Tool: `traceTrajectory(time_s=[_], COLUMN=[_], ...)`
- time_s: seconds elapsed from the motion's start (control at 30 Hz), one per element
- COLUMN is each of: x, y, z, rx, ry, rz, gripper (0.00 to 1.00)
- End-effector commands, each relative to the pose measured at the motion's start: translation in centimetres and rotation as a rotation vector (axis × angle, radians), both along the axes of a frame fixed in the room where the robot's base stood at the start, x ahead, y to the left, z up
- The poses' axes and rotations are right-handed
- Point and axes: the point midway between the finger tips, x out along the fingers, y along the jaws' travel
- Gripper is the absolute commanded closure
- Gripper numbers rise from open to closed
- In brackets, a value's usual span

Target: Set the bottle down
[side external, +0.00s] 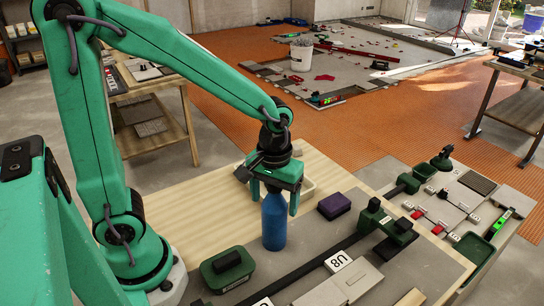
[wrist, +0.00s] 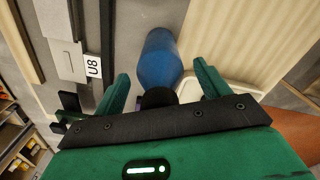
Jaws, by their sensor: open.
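The blue bottle (side external: 274,222) stands upright on the grey work surface of the table in the side external view. My gripper (side external: 275,203) is above it, with its green fingers reaching down on both sides of the bottle's upper part. In the wrist view the blue bottle (wrist: 160,60) lies between the two open fingers of my gripper (wrist: 160,84), with visible gaps on both sides. Its dark cap is close to the gripper's black plate. The gripper hides the bottle's top in the side external view.
A purple block (side external: 334,206) and a green box-shaped thing (side external: 228,269) stand near the bottle. A pale tray (side external: 308,184) is just behind it. A dark bar (side external: 300,283), a U8 label (side external: 338,261) and a green clamp-like tool (side external: 397,228) lie to the right.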

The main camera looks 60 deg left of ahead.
Motion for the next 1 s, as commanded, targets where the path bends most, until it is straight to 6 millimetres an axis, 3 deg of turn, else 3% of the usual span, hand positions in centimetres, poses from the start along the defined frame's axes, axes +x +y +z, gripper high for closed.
traceTrajectory(time_s=[0.37,1.0], x=[0.1,0.1], y=[0.0,0.0], z=[1.5,10.8], rx=[-0.001,0.0], ry=[-0.003,-0.004], rz=[0.0,0.0], gripper=[0.25,0.25])
